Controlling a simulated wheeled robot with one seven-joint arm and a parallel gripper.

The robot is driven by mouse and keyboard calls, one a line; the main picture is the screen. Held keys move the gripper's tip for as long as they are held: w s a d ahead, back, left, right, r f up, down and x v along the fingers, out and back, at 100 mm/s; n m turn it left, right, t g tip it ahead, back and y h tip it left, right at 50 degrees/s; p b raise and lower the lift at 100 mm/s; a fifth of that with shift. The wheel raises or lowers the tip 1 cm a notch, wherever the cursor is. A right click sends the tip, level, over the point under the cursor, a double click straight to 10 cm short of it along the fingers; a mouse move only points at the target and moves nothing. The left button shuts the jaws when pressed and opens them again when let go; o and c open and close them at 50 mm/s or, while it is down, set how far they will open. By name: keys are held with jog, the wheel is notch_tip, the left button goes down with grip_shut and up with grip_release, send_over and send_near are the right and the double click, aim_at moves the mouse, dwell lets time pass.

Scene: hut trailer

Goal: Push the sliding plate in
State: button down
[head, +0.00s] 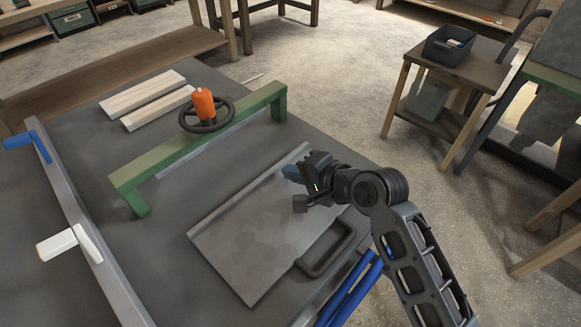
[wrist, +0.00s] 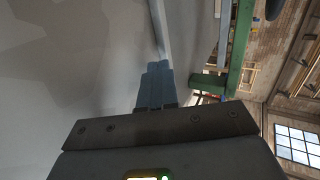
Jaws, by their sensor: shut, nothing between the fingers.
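The sliding plate (head: 262,232) is a flat grey metal sheet lying on the dark table, with a dark handle (head: 328,250) on its near right edge. A raised lip runs along its far edge. My gripper (head: 292,173) is over the plate's far right corner, close to that lip, with its blue fingers shut and empty. In the wrist view, the shut fingers (wrist: 155,88) point along the lip, with the grey plate surface (wrist: 70,60) to the left. I cannot tell whether the fingers touch the plate.
A green frame (head: 170,158) with an orange-knobbed wheel (head: 206,112) stands beyond the plate. Two pale boards (head: 145,95) lie behind it. A metal rail (head: 90,245) with blue and white handles is at left. Blue bars (head: 350,290) are near the front. A wooden cart (head: 450,90) stands at right.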

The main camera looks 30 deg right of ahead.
aim_at(251, 151)
jog(key=shift+w+a, duration=0.15)
jog(key=shift+w, duration=0.4)
jog(key=w+a, duration=0.1)
jog(key=w, duration=0.3)
jog(key=w+a, duration=0.2)
jog(key=w, duration=0.2)
jog(key=w+a, duration=0.1)
jog(key=w, duration=0.4)
jog(key=shift+a, duration=0.15)
